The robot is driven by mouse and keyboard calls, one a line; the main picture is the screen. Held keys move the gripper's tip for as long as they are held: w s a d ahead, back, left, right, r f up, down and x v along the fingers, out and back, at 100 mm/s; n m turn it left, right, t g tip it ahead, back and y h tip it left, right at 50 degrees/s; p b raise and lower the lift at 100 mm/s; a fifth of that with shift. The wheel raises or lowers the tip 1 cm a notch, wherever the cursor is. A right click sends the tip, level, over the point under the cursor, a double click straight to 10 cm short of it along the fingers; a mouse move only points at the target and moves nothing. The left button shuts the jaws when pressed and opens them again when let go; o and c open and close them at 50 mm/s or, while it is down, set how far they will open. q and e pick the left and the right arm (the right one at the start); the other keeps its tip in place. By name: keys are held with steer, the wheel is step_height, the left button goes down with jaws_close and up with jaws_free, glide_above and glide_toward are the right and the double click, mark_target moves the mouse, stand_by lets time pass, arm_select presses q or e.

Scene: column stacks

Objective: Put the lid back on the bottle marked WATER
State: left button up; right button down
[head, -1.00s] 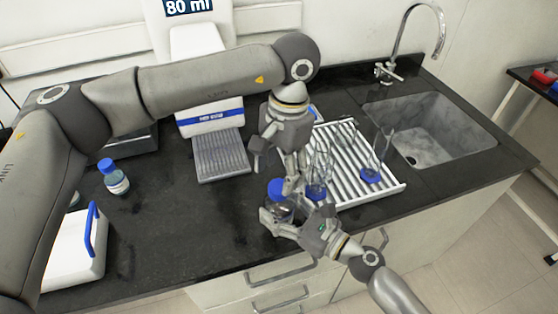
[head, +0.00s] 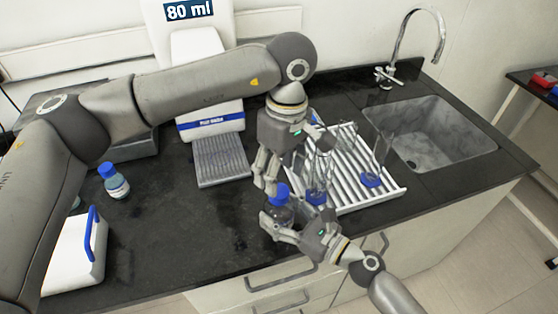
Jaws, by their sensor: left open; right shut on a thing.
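A bottle (head: 276,214) stands at the front middle of the dark counter, and no lettering on it is readable. A blue lid (head: 279,194) sits at its top; I cannot tell how firmly it is seated. My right gripper (head: 276,226) is shut on the bottle's body from the front right and partly hides it. My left gripper (head: 298,165) is open just above and behind the lid, with one finger close to the lid's left edge and the other spread to the upper right.
A second blue-capped bottle (head: 116,181) stands at the left. A white dispenser (head: 211,120) reads 80 ml. The sink (head: 430,135) is at right.

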arm_select(q)
steer(key=n, duration=0.5)
steer(key=shift+r, duration=0.15)
steer(key=n, duration=0.4)
steer(key=shift+r+n, duration=0.1)
steer(key=shift+n, duration=0.3)
steer(key=n, duration=0.4)
steer(key=shift+r+n, duration=0.15)
steer(key=shift+n, duration=0.15)
steer(key=n, duration=0.4)
steer(key=shift+r+n, duration=0.1)
steer(key=shift+n, duration=0.3)
steer(key=n, duration=0.4)
steer(key=shift+r+n, duration=0.15)
steer(key=shift+n, duration=0.25)
steer(key=n, duration=0.4)
steer(key=shift+r+n+h, duration=0.15)
steer(key=shift+n+h, duration=0.15)
steer(key=n, duration=0.4)
steer(key=shift+r+n, duration=0.1)
steer(key=shift+n, duration=0.3)
steer(key=n, duration=0.5)
steer(key=shift+a+r+n+t, duration=0.1)
steer(key=shift+r+n+t, duration=0.05)
steer(key=shift+n+t, duration=0.2)
